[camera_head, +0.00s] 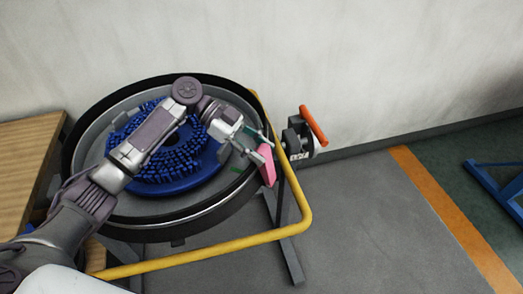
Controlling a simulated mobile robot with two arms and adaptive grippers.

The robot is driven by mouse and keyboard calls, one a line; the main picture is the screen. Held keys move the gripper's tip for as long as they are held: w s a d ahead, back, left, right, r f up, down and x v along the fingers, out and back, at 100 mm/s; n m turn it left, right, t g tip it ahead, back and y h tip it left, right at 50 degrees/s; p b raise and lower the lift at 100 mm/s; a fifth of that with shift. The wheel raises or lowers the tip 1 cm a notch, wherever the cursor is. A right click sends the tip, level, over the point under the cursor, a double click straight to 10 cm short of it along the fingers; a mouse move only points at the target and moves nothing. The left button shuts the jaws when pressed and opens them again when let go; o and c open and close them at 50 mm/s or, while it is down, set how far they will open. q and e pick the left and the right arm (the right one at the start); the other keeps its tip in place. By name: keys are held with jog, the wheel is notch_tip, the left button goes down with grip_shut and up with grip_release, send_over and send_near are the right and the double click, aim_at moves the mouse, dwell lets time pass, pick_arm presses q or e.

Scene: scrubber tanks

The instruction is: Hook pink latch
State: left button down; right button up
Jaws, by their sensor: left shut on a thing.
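The pink latch (266,165) is at the right rim of the round grey tank (118,209). My left arm reaches in from the lower left over the tank, and my left gripper (260,152) is at the latch, shut on it. The fingers cover part of the latch, and whether it is hooked on anything cannot be told. My right gripper does not show.
A blue brush disc (185,183) lies in the tank. A yellow bar (303,205) runs around the tank's right and front. An orange-handled part (313,125) stands just right of the latch. A wooden surface (25,165) is at left; open floor lies at right.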

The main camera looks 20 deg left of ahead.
pick_arm(q)
jog(key=shift+a+f, duration=0.2)
jog(key=shift+f, duration=0.15)
jog(key=c, duration=1)
grip_release()
jog(key=o, duration=0.3)
jog(key=shift+a, duration=0.15)
jog(key=shift+r, duration=0.1)
jog(key=shift+w+a+r, duration=0.1)
jog(key=shift+r, duration=0.1)
jog(key=v, duration=1.1)
jog(key=shift+a+r, duration=0.1)
jog(key=shift+a, duration=0.15)
